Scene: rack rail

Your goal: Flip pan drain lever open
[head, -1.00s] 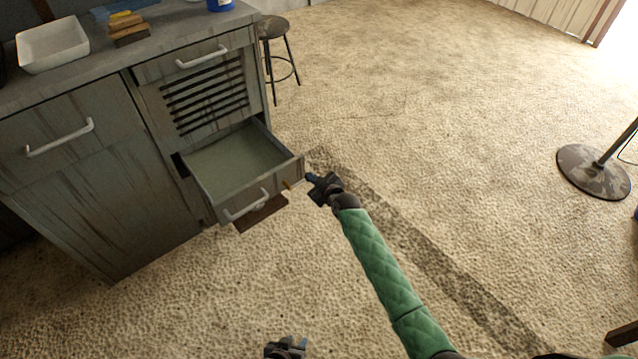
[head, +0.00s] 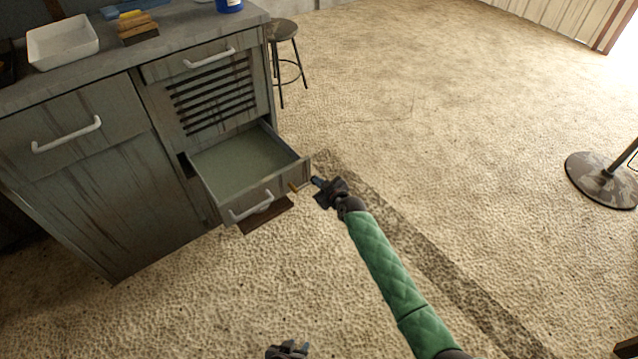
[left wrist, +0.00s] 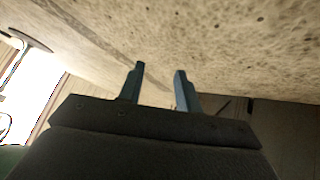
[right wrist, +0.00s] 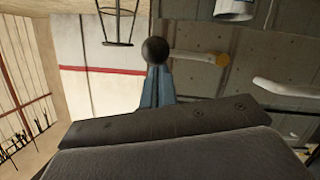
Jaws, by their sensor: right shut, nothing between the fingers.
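The pan (head: 235,165) is pulled out like a drawer from the lower part of the grey cabinet, with a white handle on its front. A small lever (head: 296,187) with a brass-coloured base sticks out at the right end of that front. In the right wrist view its brass base (right wrist: 222,60), pale rod and black ball knob (right wrist: 155,49) show. My right gripper (head: 316,181) is shut and empty, its tips right at the knob; I cannot tell whether they touch. My left gripper (left wrist: 159,72) is open and empty, low in the head view (head: 287,348).
The cabinet's worktop (head: 195,28) holds a white tray (head: 62,43), sponge-like blocks (head: 137,28) and a blue container (head: 229,5). A stool (head: 283,32) stands behind the cabinet. A round stand base (head: 600,180) is at the far right. The floor between is clear.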

